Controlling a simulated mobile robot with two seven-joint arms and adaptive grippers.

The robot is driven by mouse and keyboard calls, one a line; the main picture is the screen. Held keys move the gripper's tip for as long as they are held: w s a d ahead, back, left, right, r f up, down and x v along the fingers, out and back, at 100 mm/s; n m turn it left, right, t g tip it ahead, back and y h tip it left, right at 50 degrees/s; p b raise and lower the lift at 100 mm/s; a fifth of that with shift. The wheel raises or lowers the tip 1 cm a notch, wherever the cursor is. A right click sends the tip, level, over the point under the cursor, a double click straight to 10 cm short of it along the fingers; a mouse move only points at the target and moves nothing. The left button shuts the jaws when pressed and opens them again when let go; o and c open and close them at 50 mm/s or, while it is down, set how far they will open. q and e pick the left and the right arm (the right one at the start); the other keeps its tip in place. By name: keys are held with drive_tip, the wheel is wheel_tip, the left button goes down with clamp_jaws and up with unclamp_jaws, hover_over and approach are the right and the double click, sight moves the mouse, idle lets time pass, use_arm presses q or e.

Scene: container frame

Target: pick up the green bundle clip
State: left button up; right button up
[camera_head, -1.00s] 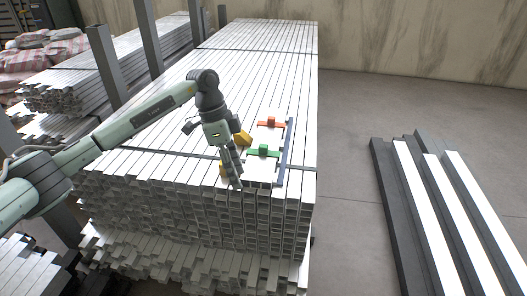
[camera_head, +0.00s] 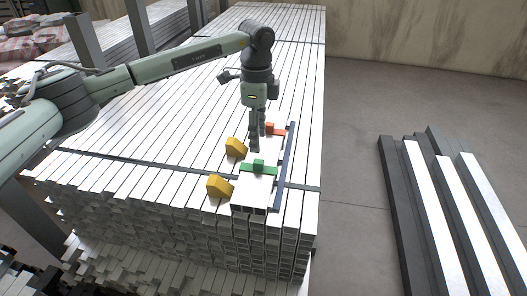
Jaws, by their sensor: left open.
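The green bundle clip (camera_head: 259,168) lies across a short bundle of white bars near the front end of the large stack. It is a flat green strip with a raised block in its middle. My left gripper (camera_head: 255,145) points down with its fingers open and empty. In the picture its fingertips are just above the green clip's block, between it and the red-orange clip (camera_head: 275,130) farther back. I cannot tell their exact height over the bars. The fingers partly cover the red-orange clip. My right gripper is not in view.
Two yellow blocks (camera_head: 219,186) and (camera_head: 235,148) sit left of the short bundle. A dark blue rail (camera_head: 285,160) runs along its right side. The large stack (camera_head: 170,110) has free top surface to the left. More bars (camera_head: 430,200) lie on the floor at right.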

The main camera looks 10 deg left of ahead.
sight(259, 161)
use_arm(q)
drive_tip(key=shift+w+f, duration=0.15)
drive_tip(key=shift+w, duration=0.2)
drive_tip(key=shift+f, duration=0.2)
drive_tip(key=f, duration=0.1)
drive_tip(key=s+f, duration=0.1)
drive_tip(key=shift+f, duration=0.35)
wheel_tip(259, 161, down, 4)
drive_tip(key=shift+f+p, duration=0.1)
drive_tip(key=shift+p, duration=0.35)
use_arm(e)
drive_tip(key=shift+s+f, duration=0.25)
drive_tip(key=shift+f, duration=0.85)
use_arm(q)
drive_tip(key=shift+c, duration=0.4)
drive_tip(key=shift+d, duration=0.1)
clamp_jaws()
